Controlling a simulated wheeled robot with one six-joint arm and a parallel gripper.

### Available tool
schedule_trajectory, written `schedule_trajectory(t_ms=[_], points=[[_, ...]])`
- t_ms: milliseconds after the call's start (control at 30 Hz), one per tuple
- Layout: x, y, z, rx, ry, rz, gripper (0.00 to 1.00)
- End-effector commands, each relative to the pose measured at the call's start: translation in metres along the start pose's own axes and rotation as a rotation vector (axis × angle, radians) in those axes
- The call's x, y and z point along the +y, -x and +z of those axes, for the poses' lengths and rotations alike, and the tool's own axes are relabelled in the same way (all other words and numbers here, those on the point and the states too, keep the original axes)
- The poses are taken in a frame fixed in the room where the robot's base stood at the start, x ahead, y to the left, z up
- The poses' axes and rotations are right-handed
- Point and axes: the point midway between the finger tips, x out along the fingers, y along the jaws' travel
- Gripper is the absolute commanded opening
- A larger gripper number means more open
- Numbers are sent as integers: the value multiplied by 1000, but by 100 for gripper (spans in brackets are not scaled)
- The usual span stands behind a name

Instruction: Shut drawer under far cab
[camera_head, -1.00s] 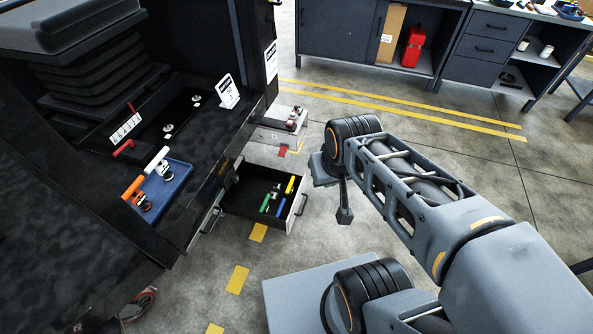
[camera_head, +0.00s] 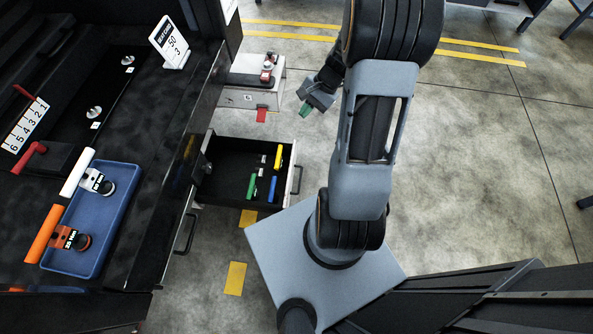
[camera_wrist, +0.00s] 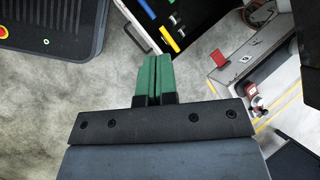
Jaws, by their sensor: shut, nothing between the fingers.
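The open drawer (camera_head: 225,162) sticks out from the dark cab unit in the head view. It holds a yellow, a green and a blue piece and small metal parts. Its pale front with a dark bar handle (camera_head: 298,180) faces right. In the wrist view the drawer (camera_wrist: 193,12) shows partly at the top, cut off by the frame. My gripper (camera_head: 304,110) is shut and empty, beyond the drawer's far right corner and apart from it. Its green fingertips (camera_wrist: 153,75) lie together in the wrist view, pointing toward the drawer side with floor between.
A nearer drawer handle (camera_head: 186,235) is at the lower left. A blue tray (camera_head: 100,225) with orange and white handled items lies on the cab top. A pale box (camera_head: 240,92) with a red tag stands beyond the drawer. Floor to the right is clear.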

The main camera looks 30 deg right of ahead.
Motion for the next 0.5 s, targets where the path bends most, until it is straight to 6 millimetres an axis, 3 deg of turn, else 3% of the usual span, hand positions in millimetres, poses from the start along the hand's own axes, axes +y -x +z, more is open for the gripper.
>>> schedule_trajectory(t_ms=[33,200,300,500], points=[[25,-44,-43,-51,-128,-53,0],[78,-121,-129,-179,-478,-233,0],[108,-160,-166,-236,-639,-325,0],[151,-214,-211,-311,-856,-456,0]])
